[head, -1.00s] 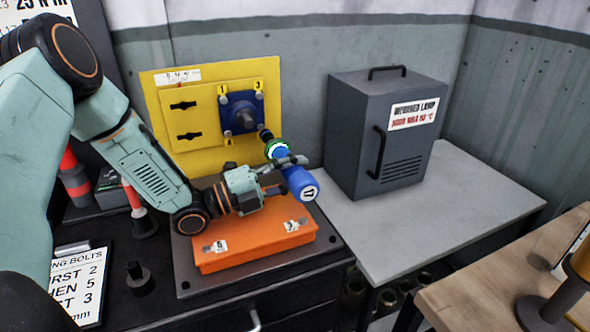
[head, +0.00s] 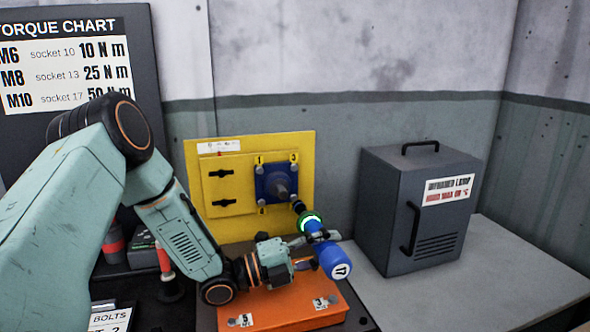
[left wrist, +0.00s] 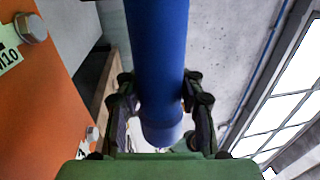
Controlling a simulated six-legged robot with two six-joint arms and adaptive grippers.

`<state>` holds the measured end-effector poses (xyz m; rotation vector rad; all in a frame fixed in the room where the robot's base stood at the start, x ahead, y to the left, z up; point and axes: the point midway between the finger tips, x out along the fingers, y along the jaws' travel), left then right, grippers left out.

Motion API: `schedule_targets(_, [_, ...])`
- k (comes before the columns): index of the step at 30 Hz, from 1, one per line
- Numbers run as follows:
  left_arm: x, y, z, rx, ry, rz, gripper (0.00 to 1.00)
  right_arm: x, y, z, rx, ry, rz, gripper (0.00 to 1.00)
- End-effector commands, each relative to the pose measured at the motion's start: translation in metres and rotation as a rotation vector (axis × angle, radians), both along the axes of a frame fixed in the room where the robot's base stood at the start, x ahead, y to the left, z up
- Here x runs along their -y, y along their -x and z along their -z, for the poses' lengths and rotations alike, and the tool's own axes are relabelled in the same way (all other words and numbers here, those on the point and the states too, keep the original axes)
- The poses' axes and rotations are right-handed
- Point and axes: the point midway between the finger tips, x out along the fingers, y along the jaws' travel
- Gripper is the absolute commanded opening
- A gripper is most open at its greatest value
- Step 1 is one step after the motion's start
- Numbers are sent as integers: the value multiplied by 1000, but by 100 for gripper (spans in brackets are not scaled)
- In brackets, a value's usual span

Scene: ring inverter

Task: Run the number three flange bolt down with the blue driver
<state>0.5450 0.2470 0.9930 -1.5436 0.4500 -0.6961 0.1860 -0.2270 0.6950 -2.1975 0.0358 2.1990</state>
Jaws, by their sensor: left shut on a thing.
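The blue driver (head: 333,260), marked 17 on its end, has a green ring (head: 311,222) and a dark socket (head: 298,206) at its front. My left gripper (head: 314,248) is shut around its body. In the left wrist view the blue driver (left wrist: 158,45) lies between the two fingers. The blue flange (head: 277,182) with corner bolts sits on the yellow panel (head: 225,222); labels 1 and 3 mark its upper left and upper right bolts. The socket is at the flange's lower right corner and hides that bolt; I cannot tell if they touch. My right gripper is not in view.
An orange case (head: 282,308) lies under my left gripper. A dark grey cabinet (head: 415,210) stands at the right on a grey table (head: 505,270). A torque chart (head: 65,65) hangs at the upper left.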

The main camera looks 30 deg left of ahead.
Motion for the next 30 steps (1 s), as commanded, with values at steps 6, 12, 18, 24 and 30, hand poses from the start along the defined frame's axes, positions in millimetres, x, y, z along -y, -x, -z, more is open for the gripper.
schedule_targets(6, [0, 0, -2, 6, 1, 0, 0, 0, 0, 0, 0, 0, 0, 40])
schedule_targets(12, [0, 0, -13, 5, 0, 2, 0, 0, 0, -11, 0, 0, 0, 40])
schedule_targets(18, [7, 3, -40, -6, 6, 10, 0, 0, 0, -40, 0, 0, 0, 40])
schedule_targets(24, [16, 10, -65, -17, 11, 16, 0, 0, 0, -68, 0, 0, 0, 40])
schedule_targets(30, [24, 18, -83, -17, 14, 16, 0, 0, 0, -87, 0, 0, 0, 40])
